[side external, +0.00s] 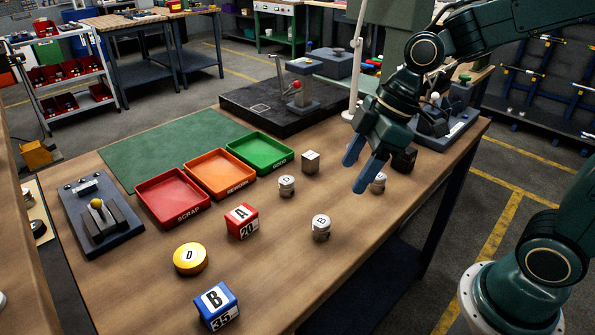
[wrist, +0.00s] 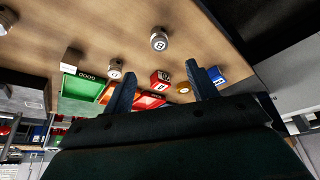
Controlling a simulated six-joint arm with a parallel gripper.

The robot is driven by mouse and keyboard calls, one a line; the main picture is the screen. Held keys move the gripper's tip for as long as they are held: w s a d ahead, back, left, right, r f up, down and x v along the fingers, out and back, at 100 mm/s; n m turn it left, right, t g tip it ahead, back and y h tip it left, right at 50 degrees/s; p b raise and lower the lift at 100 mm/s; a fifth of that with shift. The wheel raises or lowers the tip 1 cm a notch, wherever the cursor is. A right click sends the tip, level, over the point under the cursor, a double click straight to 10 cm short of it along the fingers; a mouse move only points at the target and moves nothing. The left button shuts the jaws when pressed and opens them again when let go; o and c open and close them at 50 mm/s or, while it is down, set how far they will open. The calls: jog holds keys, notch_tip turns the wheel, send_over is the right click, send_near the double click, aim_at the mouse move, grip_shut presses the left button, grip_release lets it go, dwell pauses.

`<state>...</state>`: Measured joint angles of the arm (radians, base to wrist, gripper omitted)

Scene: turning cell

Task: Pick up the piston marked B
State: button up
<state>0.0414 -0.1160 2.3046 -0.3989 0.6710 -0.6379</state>
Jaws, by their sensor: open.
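The piston marked B (side external: 321,228) is a small silver cylinder standing upright on the wooden table, near the front edge. In the wrist view it shows (wrist: 159,39) beyond the fingertips, roughly between them across the picture. My gripper (side external: 356,173) is open and empty, with blue fingers, above the table to the upper right of piston B and apart from it. The fingers also show in the wrist view (wrist: 161,69). A piston marked D (side external: 287,185) stands to the upper left of B. Another piston (side external: 379,183) is beside my fingers, its mark unreadable.
A grey metal block (side external: 310,161) stands behind piston D. A red A block (side external: 242,222), yellow D disc (side external: 190,259) and blue B block (side external: 217,306) lie to the left. Red (side external: 148,187), orange (side external: 219,192) and green (side external: 263,169) trays stand behind. The table around piston B is clear.

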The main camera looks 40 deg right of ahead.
jog(key=shift+w+a+f, duration=0.1)
send_near(322, 220)
jog(key=shift+x, duration=2.5)
jog(key=shift+f, duration=0.1)
jog(key=shift+x, duration=2.45)
jog(key=c, duration=1.1)
